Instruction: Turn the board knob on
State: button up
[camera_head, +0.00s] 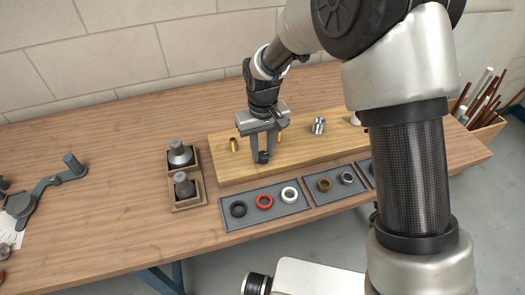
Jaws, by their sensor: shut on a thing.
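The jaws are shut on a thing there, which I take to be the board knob. The fingers hide nearly all of it, so its turn angle cannot be told. On the board a brass piece (233,145) stands left of my gripper, another brass piece (280,135) is partly behind it, and a silver fitting (318,125) is farther right.
Grey trays (230,222) with black, red, white and brown rings lie in front of the board. Two grey cone-shaped parts (181,154) sit in wooden holders at its left. A bin of rods (487,125) is at the far right.

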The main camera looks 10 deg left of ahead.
aim_at(263, 154)
jog(key=shift+m, duration=0.4)
jog(key=o, duration=1)
jog(key=shift+o, duration=0.2)
jog(key=shift+r, duration=0.1)
notch_tip(263, 154, up, 17)
jog(key=p, duration=0.1)
jog(key=shift+r, duration=0.15)
